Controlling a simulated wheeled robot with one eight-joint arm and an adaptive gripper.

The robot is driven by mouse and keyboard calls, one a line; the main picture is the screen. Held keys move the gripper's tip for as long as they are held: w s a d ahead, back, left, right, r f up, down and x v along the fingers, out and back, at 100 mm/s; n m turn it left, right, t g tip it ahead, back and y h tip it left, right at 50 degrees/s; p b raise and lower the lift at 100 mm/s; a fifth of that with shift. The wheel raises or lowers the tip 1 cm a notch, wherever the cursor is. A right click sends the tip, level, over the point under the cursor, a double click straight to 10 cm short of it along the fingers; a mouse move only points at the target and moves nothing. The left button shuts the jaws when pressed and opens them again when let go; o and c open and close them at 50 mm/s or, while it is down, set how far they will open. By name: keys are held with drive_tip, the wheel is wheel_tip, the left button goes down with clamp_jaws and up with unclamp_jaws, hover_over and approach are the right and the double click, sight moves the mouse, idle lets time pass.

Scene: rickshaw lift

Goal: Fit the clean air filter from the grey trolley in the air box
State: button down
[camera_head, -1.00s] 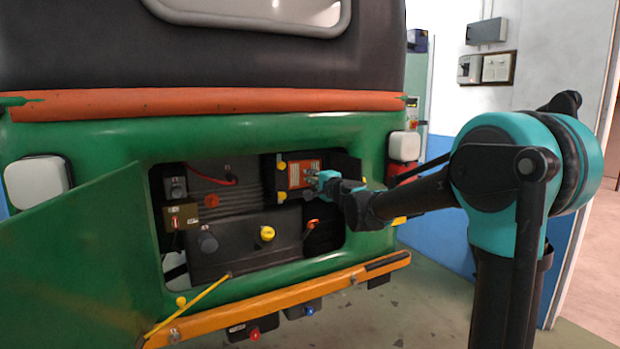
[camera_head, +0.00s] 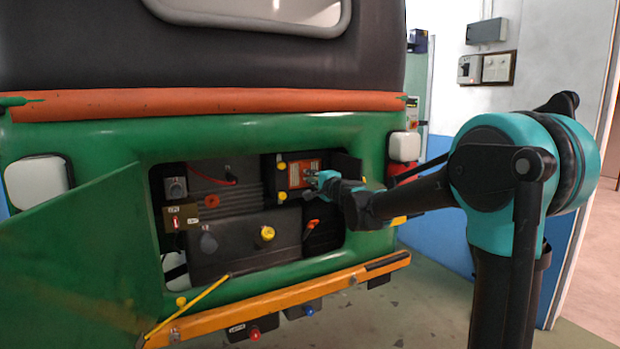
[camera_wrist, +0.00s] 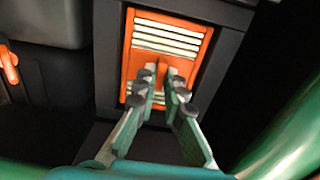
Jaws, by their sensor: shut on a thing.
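The clean air filter (camera_wrist: 168,36) has an orange frame with pale pleats and a small orange tab at its lower middle. In the wrist view it sits within the dark air box (camera_wrist: 224,20); whether it is fully seated I cannot tell. My gripper (camera_wrist: 160,80) is shut on the filter's tab. In the head view the orange filter (camera_head: 304,171) shows at the right of the green vehicle's engine opening, inside the dark box (camera_head: 268,176). My gripper (camera_head: 318,180) is in front of it and covers its lower right part.
The green opened hatch (camera_head: 85,255) hangs at the left. Yellow knobs (camera_head: 282,166) stand along the box's left edge. An orange lever (camera_head: 311,224) is below my gripper. The opening's green rim (camera_wrist: 285,125) is close at the wrist view's lower right.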

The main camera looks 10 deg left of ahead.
drive_tip(key=shift+w+a, duration=0.25)
drive_tip(key=shift+w, duration=0.1)
idle(1.0)
drive_tip(key=c, duration=1.5)
unclamp_jaws()
drive_tip(key=shift+c, duration=0.9)
drive_tip(key=v, duration=0.8)
